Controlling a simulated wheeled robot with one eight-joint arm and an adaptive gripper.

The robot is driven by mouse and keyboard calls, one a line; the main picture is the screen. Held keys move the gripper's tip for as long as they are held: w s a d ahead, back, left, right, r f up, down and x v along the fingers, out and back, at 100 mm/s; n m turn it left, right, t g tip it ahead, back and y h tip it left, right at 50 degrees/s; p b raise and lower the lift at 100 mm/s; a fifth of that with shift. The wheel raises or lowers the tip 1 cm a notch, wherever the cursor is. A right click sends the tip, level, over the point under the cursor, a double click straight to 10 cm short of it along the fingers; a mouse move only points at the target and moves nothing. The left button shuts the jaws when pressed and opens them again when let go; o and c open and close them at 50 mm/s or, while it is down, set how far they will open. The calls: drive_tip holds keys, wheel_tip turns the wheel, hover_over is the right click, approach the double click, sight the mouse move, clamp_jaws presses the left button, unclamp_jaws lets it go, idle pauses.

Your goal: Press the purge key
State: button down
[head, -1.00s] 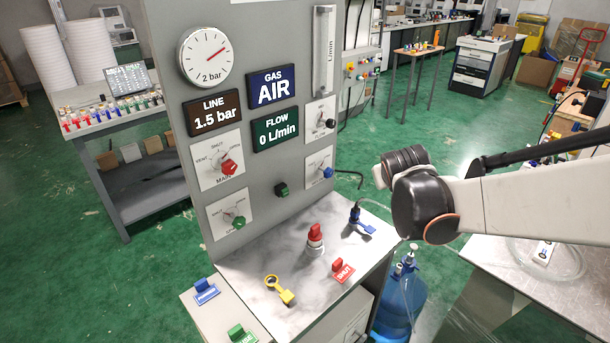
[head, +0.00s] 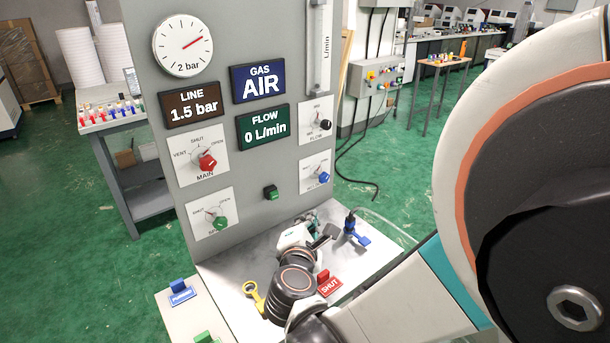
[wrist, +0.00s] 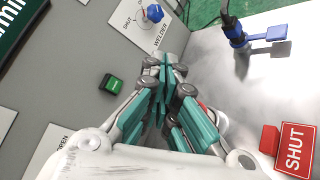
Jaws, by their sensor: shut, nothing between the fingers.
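A small green key (head: 271,192) sits on the grey panel, below the FLOW display and between the dial plates. No label is readable on it. It also shows in the wrist view (wrist: 111,83), left of the fingers and apart from them. My gripper (head: 322,238) is in front of the panel, low over the shelf and below and right of the green key. In the wrist view its teal fingers (wrist: 166,78) are shut with nothing between them. The exact gap between fingertips and panel cannot be told.
The MAIN dial (head: 207,162), a green dial (head: 219,222), the FLOW dial (head: 325,124) and the blue WELDER dial (head: 322,178) surround the key. On the shelf are a yellow tag (head: 253,296), a red SHUT tag (head: 329,284) and a blue-handled fitting (head: 355,230) with a hose.

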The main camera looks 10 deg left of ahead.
sight(274, 195)
drive_tip(key=shift+s+a, duration=0.1)
drive_tip(key=shift+s, duration=0.05)
drive_tip(key=w+a, duration=0.6)
drive_tip(key=shift+a+p, duration=0.35)
drive_tip(key=shift+p, duration=0.1)
drive_tip(key=shift+a, duration=0.1)
idle(1.5)
drive_tip(key=shift+w+a, duration=0.2)
drive_tip(key=shift+w, duration=0.05)
